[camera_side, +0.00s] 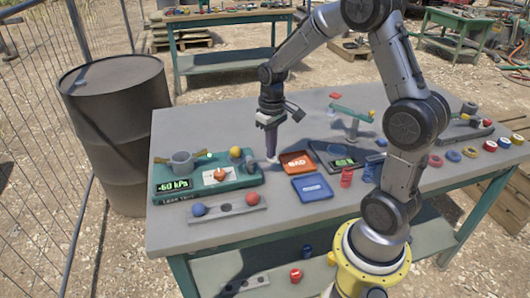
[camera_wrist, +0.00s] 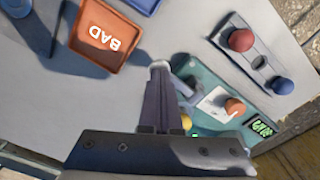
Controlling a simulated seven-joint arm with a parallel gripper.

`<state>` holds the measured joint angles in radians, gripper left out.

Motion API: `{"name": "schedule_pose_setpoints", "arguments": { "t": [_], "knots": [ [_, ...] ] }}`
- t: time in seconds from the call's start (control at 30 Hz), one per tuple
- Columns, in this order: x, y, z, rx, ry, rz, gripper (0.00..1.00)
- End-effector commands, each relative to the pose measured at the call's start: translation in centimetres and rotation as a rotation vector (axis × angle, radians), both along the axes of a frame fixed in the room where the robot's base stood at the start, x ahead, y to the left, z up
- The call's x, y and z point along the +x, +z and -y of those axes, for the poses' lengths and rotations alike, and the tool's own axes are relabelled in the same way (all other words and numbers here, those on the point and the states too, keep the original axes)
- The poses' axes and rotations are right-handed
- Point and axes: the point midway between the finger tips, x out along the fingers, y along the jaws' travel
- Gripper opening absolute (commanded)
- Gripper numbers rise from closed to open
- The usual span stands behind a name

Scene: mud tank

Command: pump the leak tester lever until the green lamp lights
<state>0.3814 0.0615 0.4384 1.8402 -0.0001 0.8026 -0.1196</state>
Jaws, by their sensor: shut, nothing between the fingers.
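The leak tester (camera_side: 240,180) is a green box at the left of the table. Its display (camera_side: 172,186) reads -60 kPa. A small bright green lamp (camera_side: 209,155) glows on its top, and it also shows in the wrist view (camera_wrist: 195,134). A yellow ball knob (camera_side: 236,151), apparently the lever's end, stands at the back; my fingers partly cover it in the wrist view. An orange part (camera_side: 219,174) sits on a white pad (camera_wrist: 217,103). My gripper (camera_side: 271,158) is shut and empty, just right of the tester and apart from the knob.
The orange BAD tray (camera_side: 298,162) and a blue tray (camera_side: 312,188) lie right of my gripper. A grey holder (camera_side: 235,210) with blue and red balls lies in front of the tester. A dark barrel (camera_side: 118,120) stands left of the table.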

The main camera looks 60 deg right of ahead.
Motion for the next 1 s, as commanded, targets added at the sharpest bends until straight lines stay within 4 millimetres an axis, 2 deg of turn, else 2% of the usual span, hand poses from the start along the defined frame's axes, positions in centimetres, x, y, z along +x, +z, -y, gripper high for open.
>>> {"name": "schedule_pose_setpoints", "arguments": {
  "t": [1.0],
  "knots": [
    [0.1, 6.3, 0.0, -0.001, 0.0, 0.003, 0.0]
  ]
}}
